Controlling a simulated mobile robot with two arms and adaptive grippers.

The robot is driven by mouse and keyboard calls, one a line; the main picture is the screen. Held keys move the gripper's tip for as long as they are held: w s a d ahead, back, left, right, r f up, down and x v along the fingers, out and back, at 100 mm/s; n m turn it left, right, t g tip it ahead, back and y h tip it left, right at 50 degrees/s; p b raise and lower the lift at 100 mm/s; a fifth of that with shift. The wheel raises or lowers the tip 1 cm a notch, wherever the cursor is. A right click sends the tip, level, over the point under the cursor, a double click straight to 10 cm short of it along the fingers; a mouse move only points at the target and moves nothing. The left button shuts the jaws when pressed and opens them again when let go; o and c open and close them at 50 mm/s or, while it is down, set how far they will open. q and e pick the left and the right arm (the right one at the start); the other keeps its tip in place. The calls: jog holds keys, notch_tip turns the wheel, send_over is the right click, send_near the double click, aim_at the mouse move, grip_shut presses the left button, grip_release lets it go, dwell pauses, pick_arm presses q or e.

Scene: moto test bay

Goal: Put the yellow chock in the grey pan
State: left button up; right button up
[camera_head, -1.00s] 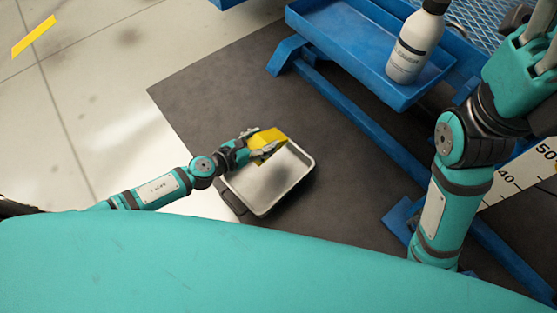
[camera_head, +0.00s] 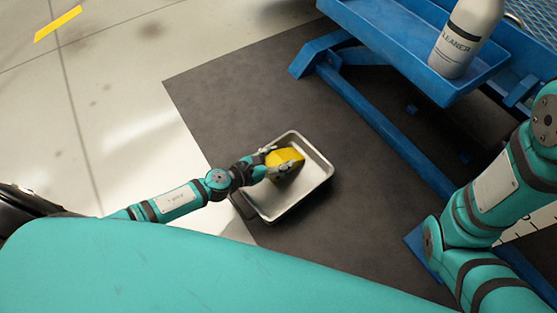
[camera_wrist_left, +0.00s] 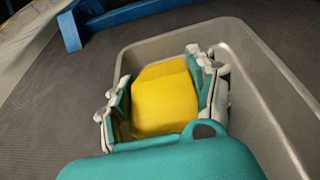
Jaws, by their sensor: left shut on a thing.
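The yellow chock (camera_head: 286,157) is held between the fingers of my left gripper (camera_head: 277,164), which is shut on it. In the left wrist view the chock (camera_wrist_left: 163,98) sits between the two finger pads of the left gripper (camera_wrist_left: 165,100). The grey pan (camera_head: 322,180) lies on the dark mat, and its rim (camera_wrist_left: 262,65) surrounds the chock on the far and right sides in the wrist view. The chock is over the pan's inside; I cannot tell whether it touches the pan floor. My right gripper is out of view; only that arm shows at the right.
A blue cart (camera_head: 375,45) stands at the upper right with a white cleaner bottle (camera_head: 466,38) on its tray. Its blue leg bar runs along the mat right of the pan. The dark mat (camera_head: 225,100) is clear beyond the pan. A yellow floor strip (camera_head: 58,24) is far left.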

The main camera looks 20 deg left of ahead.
pick_arm(q)
jog(key=shift+r, duration=0.1)
jog(key=shift+f, duration=0.2)
jog(key=o, duration=1.5)
jog(key=shift+o, duration=0.2)
jog(key=shift+r, duration=0.25)
jog(key=p+v, duration=0.1)
jog(key=v, duration=1.1)
